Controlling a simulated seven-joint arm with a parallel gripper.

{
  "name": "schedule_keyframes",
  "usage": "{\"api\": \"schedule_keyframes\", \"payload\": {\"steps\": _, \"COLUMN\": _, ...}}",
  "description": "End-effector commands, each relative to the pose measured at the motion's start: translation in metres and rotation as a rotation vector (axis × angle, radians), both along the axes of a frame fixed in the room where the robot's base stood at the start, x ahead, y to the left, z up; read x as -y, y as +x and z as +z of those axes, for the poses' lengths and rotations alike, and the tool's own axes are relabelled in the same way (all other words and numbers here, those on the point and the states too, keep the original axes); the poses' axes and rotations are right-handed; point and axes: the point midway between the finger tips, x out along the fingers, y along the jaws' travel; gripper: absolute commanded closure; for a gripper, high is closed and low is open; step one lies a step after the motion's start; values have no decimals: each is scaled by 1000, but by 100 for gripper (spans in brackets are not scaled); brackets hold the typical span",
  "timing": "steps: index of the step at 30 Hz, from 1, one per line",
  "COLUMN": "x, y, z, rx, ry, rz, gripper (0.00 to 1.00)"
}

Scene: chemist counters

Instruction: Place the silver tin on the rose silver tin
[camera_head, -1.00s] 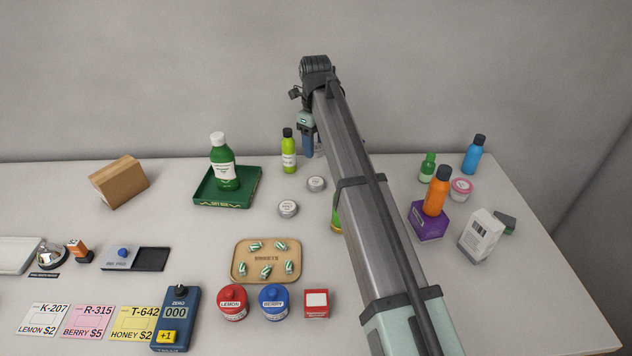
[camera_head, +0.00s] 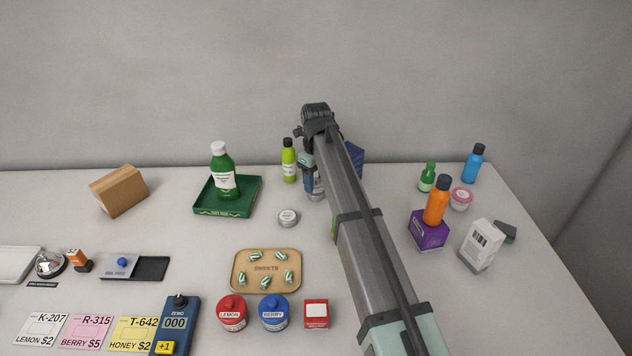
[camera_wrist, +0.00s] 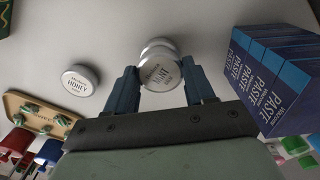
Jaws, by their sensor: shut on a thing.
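My gripper (camera_wrist: 160,92) is shut on a round silver tin (camera_wrist: 160,74), its fingers on either side; the lid label seems to end in "INT". A silver rim shows just beyond the lid; I cannot tell whether it is this tin's body or another tin under it. In the head view, silver shows at my fingers (camera_head: 311,180), mostly behind the arm. A silver tin labelled HONEY (camera_wrist: 80,82) lies apart to the left, also in the head view (camera_head: 288,217). A pink-and-white tin (camera_head: 460,199) stands at the right; its label is unreadable. I see no readable rose label.
Blue paste boxes (camera_wrist: 273,75) stand close right of my gripper in the wrist view. A lime bottle (camera_head: 289,162) and a green tray (camera_head: 226,206) holding a green bottle are left of it. An orange bottle (camera_head: 437,203) stands on a purple box (camera_head: 428,231) at right.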

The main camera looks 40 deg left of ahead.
Motion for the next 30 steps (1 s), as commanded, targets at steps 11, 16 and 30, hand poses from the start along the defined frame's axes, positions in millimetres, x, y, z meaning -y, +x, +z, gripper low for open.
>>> {"api": "schedule_keyframes", "payload": {"steps": 11, "x": 0, "y": 0, "z": -9, "rx": 0, "ry": 0, "rz": 0, "gripper": 76}}
{"api": "schedule_keyframes", "payload": {"steps": 16, "x": 0, "y": 0, "z": -11, "rx": 0, "ry": 0, "rz": 0, "gripper": 42}}
{"api": "schedule_keyframes", "payload": {"steps": 30, "x": 0, "y": 0, "z": -10, "rx": 0, "ry": 0, "rz": 0, "gripper": 21}}
